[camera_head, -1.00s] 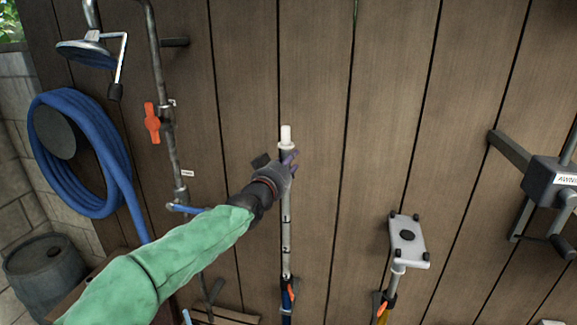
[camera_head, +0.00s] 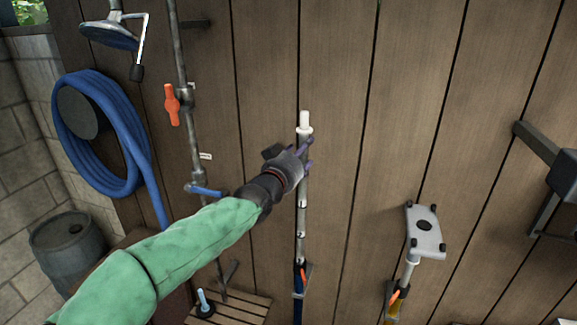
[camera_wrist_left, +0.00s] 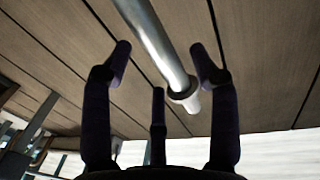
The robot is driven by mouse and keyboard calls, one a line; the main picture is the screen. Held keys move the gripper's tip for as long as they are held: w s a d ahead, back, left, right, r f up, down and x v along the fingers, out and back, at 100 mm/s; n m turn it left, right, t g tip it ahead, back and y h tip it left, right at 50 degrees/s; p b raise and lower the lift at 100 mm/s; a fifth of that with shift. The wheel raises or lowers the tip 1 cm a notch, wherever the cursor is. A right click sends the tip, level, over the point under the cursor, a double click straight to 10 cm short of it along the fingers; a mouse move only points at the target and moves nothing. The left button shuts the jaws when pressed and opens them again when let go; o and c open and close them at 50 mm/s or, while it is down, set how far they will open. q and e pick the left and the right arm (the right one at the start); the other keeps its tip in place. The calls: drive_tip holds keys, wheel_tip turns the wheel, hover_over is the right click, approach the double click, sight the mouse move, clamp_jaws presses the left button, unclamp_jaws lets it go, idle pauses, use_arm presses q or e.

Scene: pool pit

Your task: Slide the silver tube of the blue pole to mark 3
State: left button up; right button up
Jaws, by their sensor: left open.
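The blue pole (camera_head: 299,308) stands upright against the wooden wall, with an orange clamp lever (camera_head: 303,272) at its top. Its silver tube (camera_head: 301,222) rises from the clamp, with dark marks along it that are too small to read surely. A collar and a white tip (camera_head: 305,119) top the tube. My left gripper (camera_head: 307,150) is open at the tube's upper part, just below the collar. In the left wrist view the silver tube (camera_wrist_left: 155,40) passes between the spread fingers (camera_wrist_left: 165,65), and no finger clearly presses on it. My right gripper is out of view.
A shower pipe (camera_head: 187,130) with an orange valve handle (camera_head: 172,104) and a coiled blue hose (camera_head: 100,130) are left. A wooden slatted surface (camera_head: 240,308) lies below.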

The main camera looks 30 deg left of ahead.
use_arm(q)
drive_tip(key=s, duration=0.8)
drive_tip(key=shift+s+d, duration=0.4)
drive_tip(key=shift+d, duration=0.05)
